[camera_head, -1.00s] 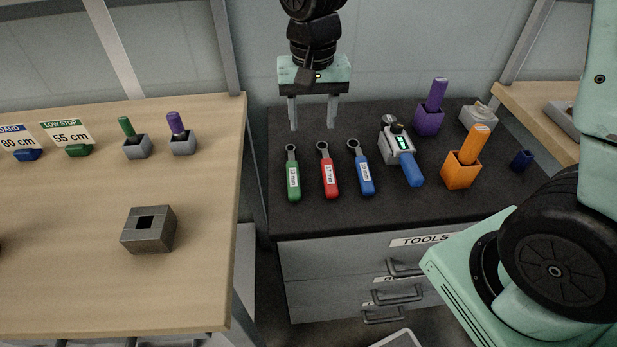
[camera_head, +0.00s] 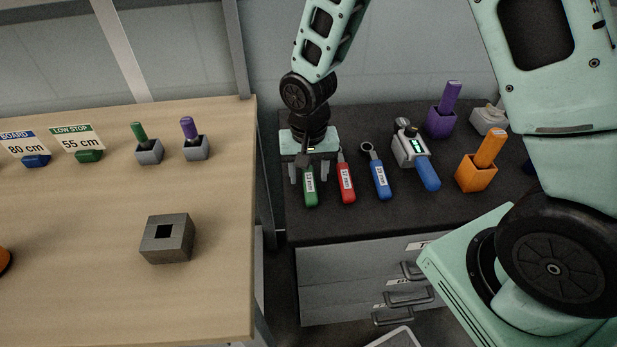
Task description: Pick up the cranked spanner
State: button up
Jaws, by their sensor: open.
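Three ring-ended spanners lie in a row on the dark top of the tool cabinet, with a green handle (camera_head: 310,188), a red handle (camera_head: 347,184) and a blue handle (camera_head: 380,180). I cannot tell from this view which one is cranked. My gripper (camera_head: 309,178) is open and points down at the green spanner. Its fingers show on either side of the green handle's upper part. The gripper hides the green spanner's ring and part of the red one's head. Whether the fingers touch anything is unclear.
Right of the spanners lie a grey device with a blue handle (camera_head: 427,174), an orange holder (camera_head: 475,174) and a purple holder (camera_head: 440,122). A wooden table (camera_head: 90,290) with a grey square-holed block (camera_head: 167,240) stands left, across a gap. The cabinet top's front strip is clear.

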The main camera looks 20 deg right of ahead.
jog(key=shift+f, duration=0.3)
grip_shut()
